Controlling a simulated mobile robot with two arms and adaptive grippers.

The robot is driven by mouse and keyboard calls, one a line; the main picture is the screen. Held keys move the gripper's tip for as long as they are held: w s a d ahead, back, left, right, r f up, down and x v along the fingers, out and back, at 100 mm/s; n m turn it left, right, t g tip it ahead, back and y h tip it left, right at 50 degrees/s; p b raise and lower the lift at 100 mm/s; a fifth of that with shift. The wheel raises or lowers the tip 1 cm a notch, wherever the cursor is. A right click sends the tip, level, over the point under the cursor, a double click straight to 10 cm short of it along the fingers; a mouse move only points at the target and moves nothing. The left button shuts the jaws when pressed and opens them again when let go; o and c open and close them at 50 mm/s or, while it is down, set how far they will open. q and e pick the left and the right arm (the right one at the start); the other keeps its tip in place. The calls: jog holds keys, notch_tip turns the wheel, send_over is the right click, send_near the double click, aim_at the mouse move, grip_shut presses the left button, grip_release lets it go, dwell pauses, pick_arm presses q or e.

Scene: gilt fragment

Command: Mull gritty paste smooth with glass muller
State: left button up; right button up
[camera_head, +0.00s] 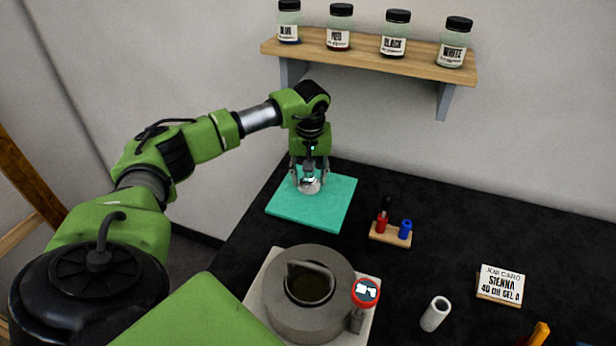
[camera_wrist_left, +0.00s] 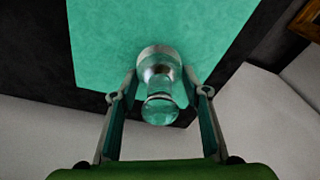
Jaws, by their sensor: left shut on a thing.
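The glass muller (camera_head: 309,187) stands on the teal slab (camera_head: 340,207) at the back left of the black table, near the slab's upper middle. In the left wrist view its clear round knob and wider pale base (camera_wrist_left: 160,85) show between the fingers. My left gripper (camera_head: 309,174) comes down from above and is shut on the muller. It also shows in the left wrist view (camera_wrist_left: 158,78), a finger on each side of the glass. I cannot make out any paste on the slab; what lies under the muller is hidden. My right gripper is not in view.
A grey round vessel (camera_head: 336,318) with a dark hollow stands at front, beside a red-rimmed dial (camera_head: 366,292). A small wooden holder (camera_head: 390,235), a white cylinder (camera_head: 435,314) and a Sienna card (camera_head: 501,284) stand right. A shelf (camera_head: 345,56) holds several labelled jars.

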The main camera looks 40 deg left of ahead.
pick_arm(q)
jog(key=shift+r, duration=0.15)
jog(key=shift+r+p, duration=2.1)
jog(key=shift+r, duration=0.85)
jog(key=shift+r+p, duration=1.15)
jog(key=shift+r, duration=0.4)
jog(key=shift+f, duration=0.1)
jog(key=shift+s, duration=0.1)
